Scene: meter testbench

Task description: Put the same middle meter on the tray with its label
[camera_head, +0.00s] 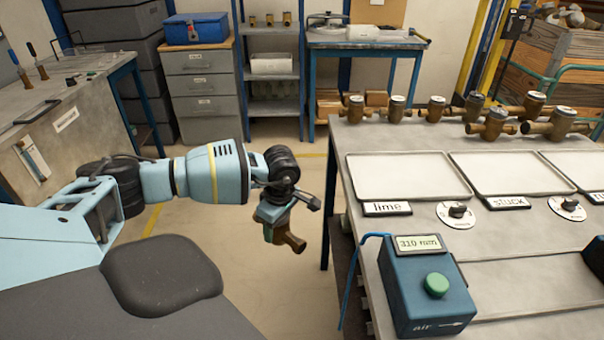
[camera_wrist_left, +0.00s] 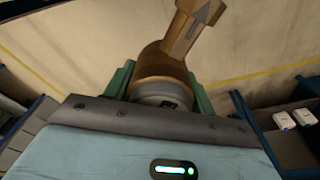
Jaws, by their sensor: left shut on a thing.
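My left gripper (camera_head: 274,216) is shut on a brass meter (camera_head: 291,240) and holds it in the air over the floor, left of the bench. In the left wrist view the meter (camera_wrist_left: 163,68) sits between the teal fingers (camera_wrist_left: 161,88), its pipe end with an arrow pointing up and away. Its dial is mostly hidden. On the bench, an empty white tray (camera_head: 352,180) has the label "lime" (camera_head: 387,208). Another empty tray (camera_head: 515,172) has the label "stuck" (camera_head: 507,202). A third tray (camera_head: 588,170) is cut off at the right, its label unreadable.
Several brass meters (camera_head: 473,106) stand along the bench's back. A blue box (camera_head: 428,285) with a green button, reading "310 mm", stands at the bench's front left, with a blue hose. Knobs (camera_head: 457,211) sit before the trays. Floor between my arm and the bench is clear.

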